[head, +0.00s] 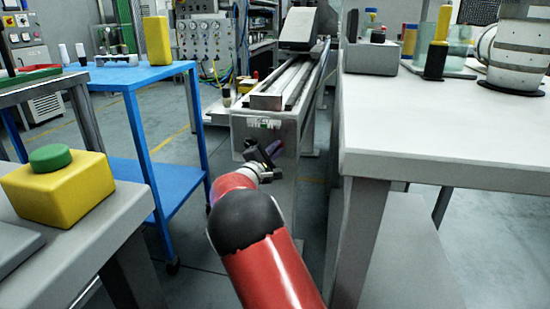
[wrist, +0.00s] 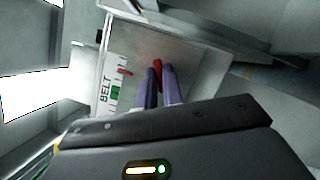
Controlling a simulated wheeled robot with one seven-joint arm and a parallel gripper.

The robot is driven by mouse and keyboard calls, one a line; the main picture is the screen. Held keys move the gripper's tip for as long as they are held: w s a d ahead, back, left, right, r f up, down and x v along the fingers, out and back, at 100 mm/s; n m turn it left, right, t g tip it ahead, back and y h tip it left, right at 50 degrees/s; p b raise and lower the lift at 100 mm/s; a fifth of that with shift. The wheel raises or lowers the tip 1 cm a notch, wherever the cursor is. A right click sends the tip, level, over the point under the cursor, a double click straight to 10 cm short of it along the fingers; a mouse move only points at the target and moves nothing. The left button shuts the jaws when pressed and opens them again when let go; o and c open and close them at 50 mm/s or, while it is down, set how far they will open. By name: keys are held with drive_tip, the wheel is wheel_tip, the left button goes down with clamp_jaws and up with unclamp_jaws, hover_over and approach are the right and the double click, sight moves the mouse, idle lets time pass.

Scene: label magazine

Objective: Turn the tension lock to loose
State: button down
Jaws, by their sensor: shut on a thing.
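The tension lock shows as a red handle (wrist: 157,66) on the grey end plate (wrist: 196,62) of the conveyor in the wrist view. My gripper (wrist: 159,78) is shut on it, with one purple-grey finger on each side. The fingers hide most of the handle. Left of it is a white label (wrist: 108,85) reading "BELT", with a green mark and a red mark. In the head view, my gripper (head: 271,149) is at the front end of the conveyor (head: 244,140), just below the label. The handle cannot be made out there.
A white table (head: 445,125) stands close on the right. A blue cart (head: 130,76) stands on the left. A yellow box with a green button (head: 58,187) is on a grey surface at the near left. Grey floor shows between the blue cart and the conveyor.

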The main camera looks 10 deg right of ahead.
drive_tip(key=shift+s+d+f+n+t+y+b, duration=0.2)
drive_tip(key=shift+n+t+y, duration=0.55)
drive_tip(key=shift+n, duration=1.55)
drive_tip(key=shift+w+a+r+n+t+y+b, duration=0.15)
drive_tip(key=shift+n+t+y+b, duration=0.6)
drive_tip(key=shift+n, duration=1.55)
drive_tip(key=shift+s+d+f+n+t+y+p, duration=0.15)
drive_tip(key=shift+n+t+y, duration=0.25)
drive_tip(key=shift+n+t, duration=1.3)
drive_tip(key=shift+w+n+g, duration=0.1)
drive_tip(key=shift+n+g, duration=0.4)
drive_tip(key=shift+n, duration=0.3)
drive_tip(key=c, duration=1.5)
unclamp_jaws()
drive_tip(key=shift+c, duration=0.2)
drive_tip(key=v, duration=0.7)
drive_tip(key=shift+s+a, duration=0.15)
drive_tip(key=shift+s, duration=0.2)
drive_tip(key=shift+f, duration=0.1)
